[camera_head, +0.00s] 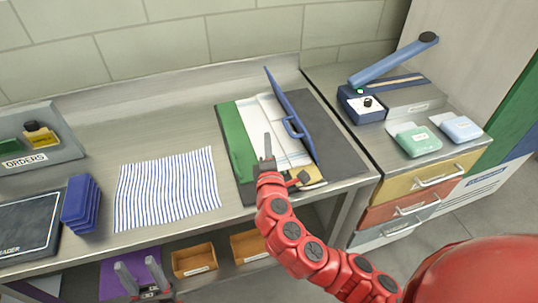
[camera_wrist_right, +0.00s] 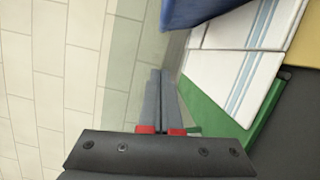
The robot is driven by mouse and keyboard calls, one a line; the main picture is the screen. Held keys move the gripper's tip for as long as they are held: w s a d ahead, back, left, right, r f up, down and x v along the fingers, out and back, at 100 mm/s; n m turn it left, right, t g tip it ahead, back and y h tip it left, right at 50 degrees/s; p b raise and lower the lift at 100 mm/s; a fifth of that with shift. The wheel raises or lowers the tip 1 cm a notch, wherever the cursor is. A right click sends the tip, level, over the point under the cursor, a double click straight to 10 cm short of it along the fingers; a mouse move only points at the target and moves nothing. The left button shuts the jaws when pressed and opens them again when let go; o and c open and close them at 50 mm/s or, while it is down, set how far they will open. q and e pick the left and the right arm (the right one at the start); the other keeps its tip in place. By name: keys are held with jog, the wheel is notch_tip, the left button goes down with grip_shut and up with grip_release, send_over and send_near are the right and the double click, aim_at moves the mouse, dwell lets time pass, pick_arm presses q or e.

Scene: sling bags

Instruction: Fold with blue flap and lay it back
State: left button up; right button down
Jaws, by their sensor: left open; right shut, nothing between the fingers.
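An opened fold-out bag or folder lies on the dark mat (camera_head: 338,148) on the bench. The green flap (camera_head: 236,145) lies flat at the left. White panels (camera_head: 287,140) with a stripe lie between them, and a yellow part (camera_head: 309,174) shows at the front. My right gripper (camera_head: 267,150) is shut and empty near the green and white parts, apart from the blue flap. My left gripper (camera_head: 140,272) is open, low at the bench's front.
A striped cloth (camera_head: 168,188) lies left of the mat, with stacked blue pouches (camera_head: 81,203) beyond it. A blue-armed press (camera_head: 385,85) and two small pouches (camera_head: 415,139) (camera_head: 460,128) stand on the right cabinet. Bins (camera_head: 195,260) sit under the bench.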

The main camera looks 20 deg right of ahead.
jog(key=d, duration=0.1)
jog(key=d+p, duration=0.1)
jog(key=d, duration=0.2)
jog(key=shift+w+r+p, duration=0.25)
jog(key=shift+r+p, duration=0.1)
jog(key=shift+p, duration=0.05)
jog(key=shift+d+r+m+p, duration=0.4)
jog(key=shift+p, duration=0.15)
